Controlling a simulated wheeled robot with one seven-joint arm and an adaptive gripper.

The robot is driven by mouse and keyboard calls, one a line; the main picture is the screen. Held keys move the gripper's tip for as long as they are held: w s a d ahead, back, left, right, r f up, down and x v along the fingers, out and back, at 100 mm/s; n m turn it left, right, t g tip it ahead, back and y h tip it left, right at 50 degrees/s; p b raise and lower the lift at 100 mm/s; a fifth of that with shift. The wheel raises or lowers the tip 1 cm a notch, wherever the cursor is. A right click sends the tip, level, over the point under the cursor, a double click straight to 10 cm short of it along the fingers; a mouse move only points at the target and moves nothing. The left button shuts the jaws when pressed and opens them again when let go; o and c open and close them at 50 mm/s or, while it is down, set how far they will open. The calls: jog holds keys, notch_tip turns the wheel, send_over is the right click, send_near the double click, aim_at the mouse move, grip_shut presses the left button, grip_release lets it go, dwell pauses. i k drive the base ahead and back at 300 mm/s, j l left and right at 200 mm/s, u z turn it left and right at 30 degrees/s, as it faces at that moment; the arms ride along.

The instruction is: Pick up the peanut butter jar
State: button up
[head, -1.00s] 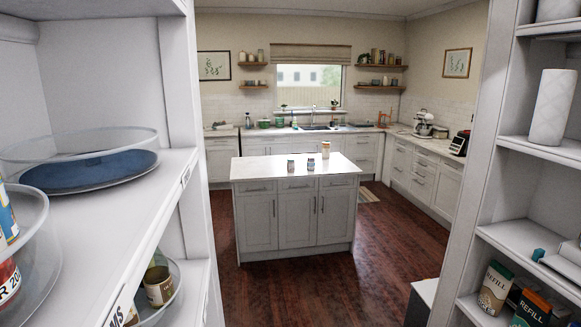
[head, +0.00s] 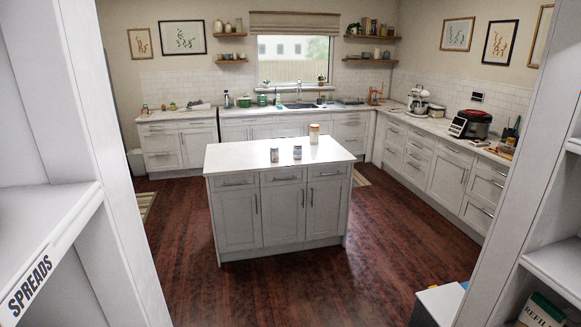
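Three small containers stand upright on the white top of the kitchen island (head: 230,157). A taller tan jar with a pale lid (head: 314,134) stands toward the back right of the top. A small jar with a pale lid (head: 274,155) and a bluish jar (head: 297,152) stand nearer the front edge, apart from each other. The labels are too small to read, so I cannot tell for certain which is the peanut butter jar. My gripper is not in view.
White shelving frames the view, with a "SPREADS" shelf (head: 45,245) at left and more shelves (head: 560,262) at right. Dark wood floor (head: 330,285) lies open before the island. A white box-like thing (head: 438,303) stands low at right.

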aim_at(274, 154)
jog(key=i+z, duration=0.15)
jog(key=i, duration=1.95)
jog(key=i+u, duration=0.1)
jog(key=i, duration=0.35)
jog(key=i+l+u, duration=0.1)
jog(key=i, duration=0.35)
jog(key=i+l+u, duration=0.15)
jog(key=i, duration=0.35)
jog(key=i+l+u, duration=0.1)
jog(key=i, duration=0.35)
jog(key=i+l+u, duration=0.65)
jog(key=i, duration=0.15)
jog(key=j, duration=0.1)
